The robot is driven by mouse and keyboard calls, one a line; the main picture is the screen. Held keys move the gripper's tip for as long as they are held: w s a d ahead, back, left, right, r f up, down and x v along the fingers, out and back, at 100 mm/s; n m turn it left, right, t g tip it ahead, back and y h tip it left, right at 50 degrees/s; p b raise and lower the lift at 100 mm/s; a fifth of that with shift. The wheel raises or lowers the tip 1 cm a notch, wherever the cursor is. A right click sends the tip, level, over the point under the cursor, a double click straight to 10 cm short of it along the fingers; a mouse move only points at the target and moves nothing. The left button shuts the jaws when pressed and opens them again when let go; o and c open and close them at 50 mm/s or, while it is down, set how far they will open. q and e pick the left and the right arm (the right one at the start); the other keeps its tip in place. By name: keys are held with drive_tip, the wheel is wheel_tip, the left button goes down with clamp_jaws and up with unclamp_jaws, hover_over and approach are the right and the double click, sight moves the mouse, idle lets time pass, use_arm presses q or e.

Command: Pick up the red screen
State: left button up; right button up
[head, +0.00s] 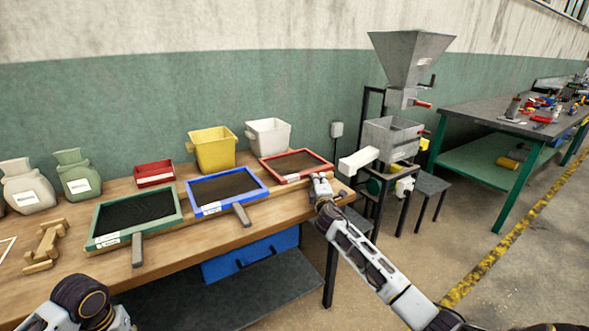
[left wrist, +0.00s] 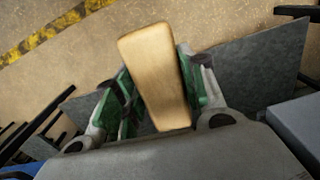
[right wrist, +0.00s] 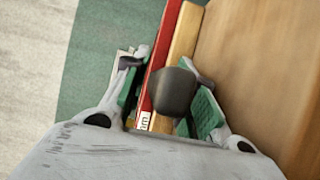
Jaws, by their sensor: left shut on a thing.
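The red-framed screen (head: 270,177) lies flat at the right end of the wooden table, with dark mesh. In the right wrist view its red edge (right wrist: 164,45) and stubby dark handle (right wrist: 173,92) show. My right gripper (head: 320,184) is at the screen's near right side. In the right wrist view my right gripper's open fingers (right wrist: 168,98) stand on both sides of the handle. My left gripper (left wrist: 158,90) is shut on a tapered, light wooden piece (left wrist: 153,60) over the floor. In the head view only part of my left arm shows, at the bottom left.
A blue-framed screen (head: 192,197) and a green-framed screen (head: 97,227) lie to the left on the table (head: 170,249). Yellow (head: 214,149) and white (head: 268,137) bins and a red tray (head: 154,174) stand behind. A metal hopper machine (head: 408,60) stands right of the table.

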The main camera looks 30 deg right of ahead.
clamp_jaws()
drive_tip(key=shift+r, duration=0.1)
